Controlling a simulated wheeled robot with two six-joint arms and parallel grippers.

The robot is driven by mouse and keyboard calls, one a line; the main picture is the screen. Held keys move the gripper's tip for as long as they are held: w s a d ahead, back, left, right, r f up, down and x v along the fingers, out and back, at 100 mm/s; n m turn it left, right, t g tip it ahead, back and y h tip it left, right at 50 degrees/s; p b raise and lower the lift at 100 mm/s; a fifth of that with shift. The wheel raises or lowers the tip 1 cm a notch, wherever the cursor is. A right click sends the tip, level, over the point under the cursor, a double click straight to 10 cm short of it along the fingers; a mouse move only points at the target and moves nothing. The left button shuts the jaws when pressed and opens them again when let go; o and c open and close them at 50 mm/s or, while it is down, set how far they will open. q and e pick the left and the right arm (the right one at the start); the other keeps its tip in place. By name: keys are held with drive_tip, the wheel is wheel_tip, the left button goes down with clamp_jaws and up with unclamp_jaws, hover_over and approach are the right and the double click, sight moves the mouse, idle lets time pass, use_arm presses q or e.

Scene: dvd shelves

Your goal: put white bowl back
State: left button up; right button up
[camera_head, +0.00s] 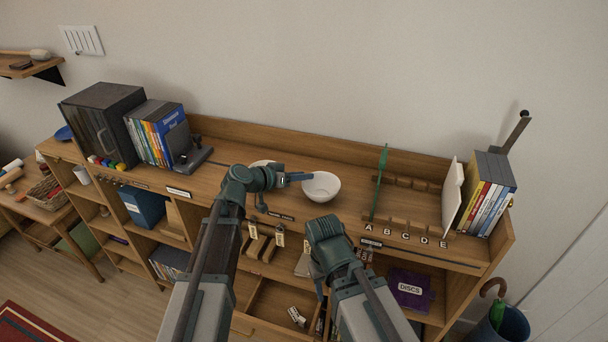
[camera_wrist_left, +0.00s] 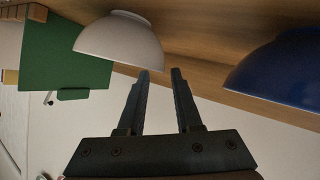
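The white bowl (camera_head: 322,188) stands upright on the top board of the shelf unit, near the middle. In the left wrist view the white bowl (camera_wrist_left: 118,40) appears upside down, just beyond the fingertips and to the left. My left gripper (camera_head: 309,177) is at the bowl's left side in the head view. In the left wrist view the left gripper (camera_wrist_left: 160,75) has its fingers apart with nothing between them. My right gripper (camera_head: 320,290) hangs in front of the shelves, pointing down; its fingers are too unclear to read.
A blue bowl (camera_wrist_left: 288,76) is beside the white one in the left wrist view. A green divider (camera_head: 380,180) stands right of the white bowl, with lettered slots (camera_head: 405,234) and upright cases (camera_head: 486,195) farther right. An open drawer (camera_head: 270,305) is below.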

use_arm(q)
drive_tip(key=p+v, duration=0.4)
drive_tip(key=v, duration=0.7)
drive_tip(key=s+d+f+g+y, duration=0.3)
drive_tip(key=s+d+f+g, duration=0.35)
drive_tip(key=s+f, duration=0.35)
drive_tip(key=s+a+f+n+g+y, duration=0.1)
drive_tip(key=s+a+f+g+y, duration=0.1)
drive_tip(key=s+y, duration=0.6)
drive_tip(key=s+a+f, duration=0.1)
drive_tip(key=s, duration=0.3)
drive_tip(key=shift+s+a+n, duration=0.25)
drive_tip(key=shift+s+n, duration=0.1)
drive_tip(key=shift+n, duration=0.05)
